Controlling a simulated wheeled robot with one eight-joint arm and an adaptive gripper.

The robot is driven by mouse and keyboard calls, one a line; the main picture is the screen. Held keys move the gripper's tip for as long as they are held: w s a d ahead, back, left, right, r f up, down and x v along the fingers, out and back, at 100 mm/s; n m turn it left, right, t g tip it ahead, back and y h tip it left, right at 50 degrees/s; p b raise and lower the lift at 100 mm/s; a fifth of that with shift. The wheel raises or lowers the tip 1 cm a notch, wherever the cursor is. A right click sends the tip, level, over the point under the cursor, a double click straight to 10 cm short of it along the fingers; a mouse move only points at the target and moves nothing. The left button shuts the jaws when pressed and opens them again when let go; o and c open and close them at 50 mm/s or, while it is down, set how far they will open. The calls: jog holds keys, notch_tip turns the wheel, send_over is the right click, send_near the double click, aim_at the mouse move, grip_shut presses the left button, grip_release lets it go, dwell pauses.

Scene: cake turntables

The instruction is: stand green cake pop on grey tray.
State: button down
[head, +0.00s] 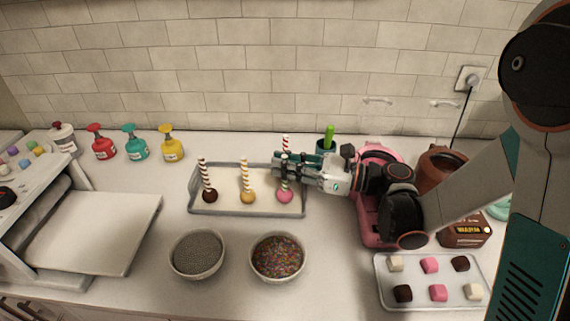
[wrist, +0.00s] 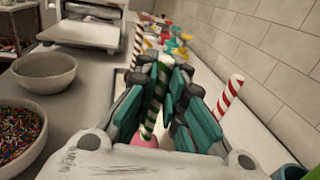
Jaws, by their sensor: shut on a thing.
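My gripper (head: 283,166) is shut on the green-and-white striped stick (wrist: 160,85) of a cake pop, which stands upright between the fingers in the wrist view. Its pink ball (head: 285,196) is at the right end of the grey tray (head: 226,213) in the head view; I cannot tell whether it touches the tray or hangs just above. A dark brown pop (head: 210,195) and a yellow pop (head: 247,196) stand on the tray to the left. A red-and-white striped stick (wrist: 230,95) rises beside my gripper; its lower part is hidden in the head view.
A grey bowl (head: 197,255) and a bowl of sprinkles (head: 277,257) stand in front of the tray. A pink machine (head: 372,228) and a tray of cubes (head: 384,286) are on the right. Coloured bottles (head: 136,146) stand at the back left.

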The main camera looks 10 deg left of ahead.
jog(key=shift+f+b, duration=0.4)
jog(key=shift+f, duration=0.05)
jog(key=c, duration=1.6)
grip_release()
jog(key=d, duration=0.4)
jog(key=s+d, duration=0.1)
jog(key=d, duration=0.3)
jog(key=s+d, duration=0.1)
jog(key=d, duration=0.3)
jog(key=shift+r, duration=0.1)
